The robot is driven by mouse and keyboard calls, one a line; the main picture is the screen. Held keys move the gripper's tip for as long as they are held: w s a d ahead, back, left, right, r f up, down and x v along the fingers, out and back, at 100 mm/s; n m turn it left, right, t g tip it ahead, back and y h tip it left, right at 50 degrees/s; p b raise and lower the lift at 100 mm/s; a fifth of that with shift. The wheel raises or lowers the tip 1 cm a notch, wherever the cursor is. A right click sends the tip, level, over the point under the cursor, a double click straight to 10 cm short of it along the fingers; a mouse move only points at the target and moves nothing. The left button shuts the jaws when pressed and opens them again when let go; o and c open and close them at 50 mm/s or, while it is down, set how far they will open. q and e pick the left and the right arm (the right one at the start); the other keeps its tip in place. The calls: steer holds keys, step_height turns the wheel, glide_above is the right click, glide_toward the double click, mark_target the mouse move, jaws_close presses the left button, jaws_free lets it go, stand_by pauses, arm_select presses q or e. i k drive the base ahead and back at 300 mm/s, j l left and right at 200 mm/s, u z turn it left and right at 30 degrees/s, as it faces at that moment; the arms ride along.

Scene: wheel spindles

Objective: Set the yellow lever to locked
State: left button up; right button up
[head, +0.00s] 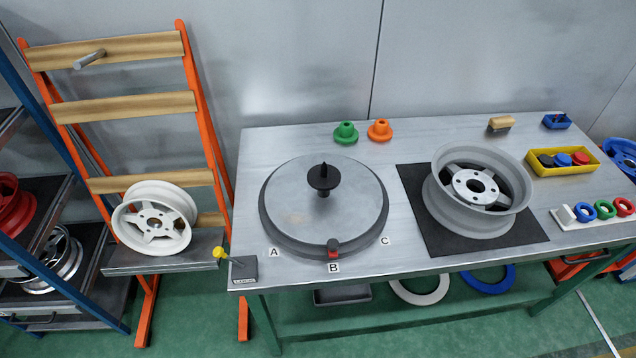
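The yellow lever (219,252) is a yellow knob on a short pale arm. It sticks out to the left from a dark block (244,268) at the front left corner of the metal table. A small label is on the front of the block, too small to read for sure. The lever's arm is tilted left, slightly upward, with the knob beyond the table's edge. Neither of my grippers is in the head view.
A round turntable (290,225) with a black spindle (323,178) stands right of the lever. A grey wheel (450,212) lies on a black mat (418,240). A white wheel (150,222) rests on the orange rack (200,110) at left, close to the lever.

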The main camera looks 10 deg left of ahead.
mark_target(217, 252)
steer(key=j+u, duration=0.2)
steer(key=u, duration=0.7)
